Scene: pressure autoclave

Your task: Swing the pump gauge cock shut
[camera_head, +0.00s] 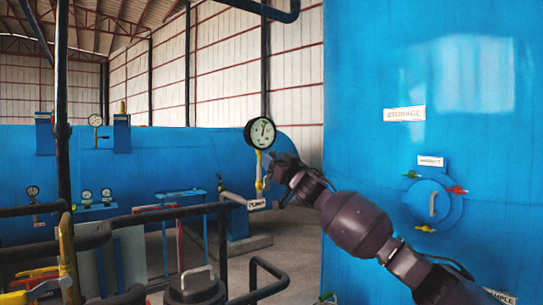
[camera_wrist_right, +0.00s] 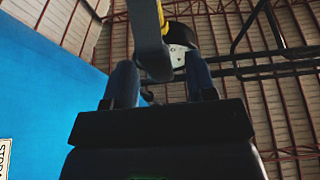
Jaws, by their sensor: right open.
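The pump gauge (camera_head: 260,132) has a round white dial with a black rim. It stands on a yellow stem (camera_head: 258,172) above a small plate lettered PUMP (camera_head: 256,204). My right gripper (camera_head: 277,178) is open, just right of the stem below the dial. In the right wrist view, the open fingers (camera_wrist_right: 161,75) stand either side of a grey bar (camera_wrist_right: 147,28) with a yellow part next to it. I cannot tell whether they touch it. The cock's lever is not clear in the head view, partly hidden by the gripper. My left gripper is not in view.
A large blue tank (camera_head: 360,80) fills the right, with a round fitting (camera_head: 433,202) carrying coloured handles. Dark rails (camera_head: 180,212) and a dark vertical pipe (camera_head: 62,120) stand at the left. Another blue vessel (camera_head: 170,160) lies behind. Some floor shows beneath my right arm.

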